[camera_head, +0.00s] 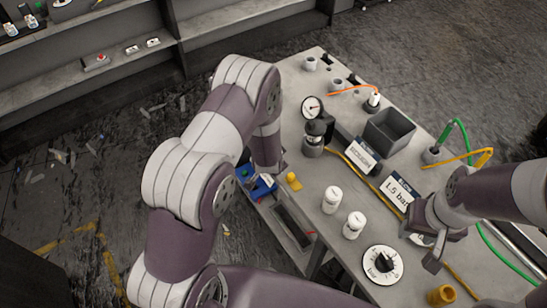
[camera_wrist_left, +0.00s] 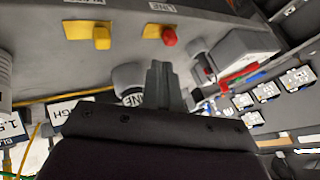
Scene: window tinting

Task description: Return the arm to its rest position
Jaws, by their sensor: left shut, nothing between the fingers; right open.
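My left arm (camera_head: 185,170) arches in from the lower left and its forearm points down at the near left edge of the grey bench (camera_head: 310,265). The left gripper's fingers are hidden behind that forearm in the head view. In the left wrist view the left gripper (camera_wrist_left: 165,85) is shut with nothing between its fingers, close to the bench fittings. My right gripper (camera_head: 424,247) comes in from the right, open and empty, low over the bench beside the 1.5 bar sign (camera_head: 397,192).
The bench carries two white bottles (camera_head: 332,200), a black-and-white dial (camera_head: 383,265), a pressure gauge (camera_head: 312,107), a grey bin (camera_head: 389,132), a yellow knob (camera_head: 293,181) and green hoses (camera_head: 458,131). Blue items (camera_head: 262,187) lie near the left forearm.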

